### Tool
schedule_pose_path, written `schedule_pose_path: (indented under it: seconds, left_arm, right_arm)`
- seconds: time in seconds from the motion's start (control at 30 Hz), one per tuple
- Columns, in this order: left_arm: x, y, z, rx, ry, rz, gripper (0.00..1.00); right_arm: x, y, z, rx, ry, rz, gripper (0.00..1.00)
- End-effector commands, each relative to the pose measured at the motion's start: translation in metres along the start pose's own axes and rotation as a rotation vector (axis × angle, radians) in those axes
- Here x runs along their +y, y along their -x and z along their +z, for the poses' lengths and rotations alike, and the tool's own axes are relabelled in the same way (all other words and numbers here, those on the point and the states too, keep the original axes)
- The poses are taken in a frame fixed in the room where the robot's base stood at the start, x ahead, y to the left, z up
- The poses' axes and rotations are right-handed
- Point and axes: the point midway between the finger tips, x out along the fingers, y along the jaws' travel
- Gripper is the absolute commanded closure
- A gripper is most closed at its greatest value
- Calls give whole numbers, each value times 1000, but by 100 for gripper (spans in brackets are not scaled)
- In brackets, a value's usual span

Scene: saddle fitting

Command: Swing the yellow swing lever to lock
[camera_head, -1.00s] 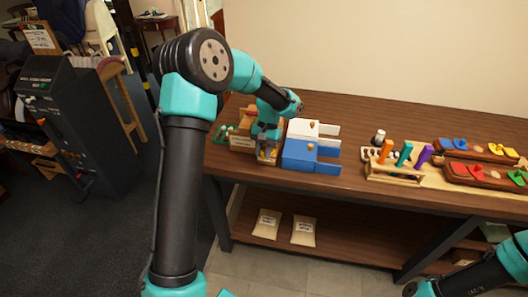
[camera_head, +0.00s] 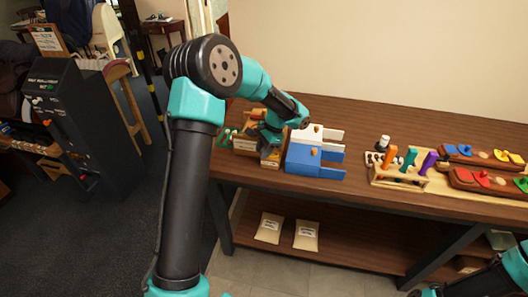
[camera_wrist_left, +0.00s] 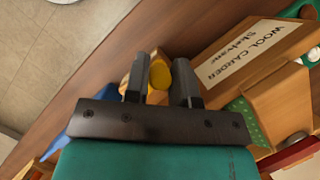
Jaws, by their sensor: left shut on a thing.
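The yellow swing lever (camera_wrist_left: 159,73) shows in the left wrist view as a rounded yellow end between the two dark fingers. My left gripper (camera_wrist_left: 159,88) is shut on it. In the head view my left gripper (camera_head: 270,152) points down at the left end of the bench, just left of the blue and white drawer boxes. The lever is hard to make out there behind the fingers, so its angle and the lock are unclear. My right gripper is out of view; only part of that arm shows at the lower right.
A wooden box labelled wool carder (camera_wrist_left: 250,50) stands close beside the fingers. The blue box (camera_head: 305,157) and white box (camera_head: 308,137) are just right of the gripper. A rack of coloured handles (camera_head: 402,178) stands further right on the bench (camera_head: 360,125).

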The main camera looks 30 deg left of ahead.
Motion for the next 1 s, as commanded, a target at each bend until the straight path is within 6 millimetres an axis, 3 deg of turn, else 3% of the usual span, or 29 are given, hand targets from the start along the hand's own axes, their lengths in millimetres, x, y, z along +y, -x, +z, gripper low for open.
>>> schedule_pose_path:
  seconds: [0.6, 0.63, 0.83, 1.0]
  left_arm:
    - [-4, 2, -2, 5, -55, -28, 100]
    - [-4, 2, -2, 5, -55, -28, 73]
    - [-4, 1, -2, 3, -55, -26, 54]
    - [-4, 1, -1, 3, -55, -27, 54]
  right_arm:
    - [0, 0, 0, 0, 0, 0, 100]
    - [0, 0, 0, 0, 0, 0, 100]
    - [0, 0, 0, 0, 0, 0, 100]
    - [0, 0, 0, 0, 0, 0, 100]
